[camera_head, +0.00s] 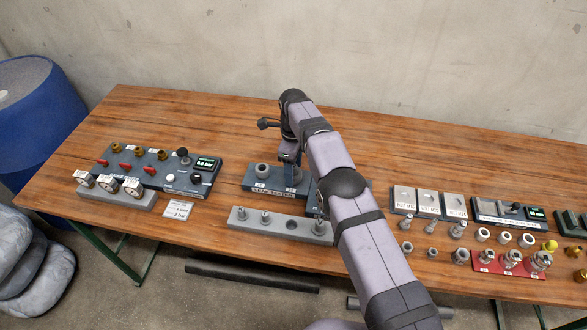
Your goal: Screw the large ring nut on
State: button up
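My gripper (291,172) points down over the leak tester (262,189), a dark block with a white label, near the table's middle. My own arm covers the right part of the tester. The gripper's fingertips are too small and shaded to show whether they hold anything. A grey round fitting (262,170) stands on the tester's left part, left of the gripper. I cannot make out for certain which part is the large ring nut; it may be hidden by the gripper or arm.
A grey rail (250,223) with several metal fittings lies in front of the tester. A gauge panel (150,165) stands at left. Label plates (428,203), loose fittings and a red tray (500,268) fill the right. The back of the table is clear.

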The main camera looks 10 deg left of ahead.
jog(key=shift+n, duration=0.7)
jog(key=n, duration=0.3)
jog(key=shift+n, duration=1.5)
jog(key=shift+n, duration=0.4)
jog(key=n, duration=0.4)
jog(key=shift+n, duration=0.6)
jog(key=shift+n, duration=0.3)
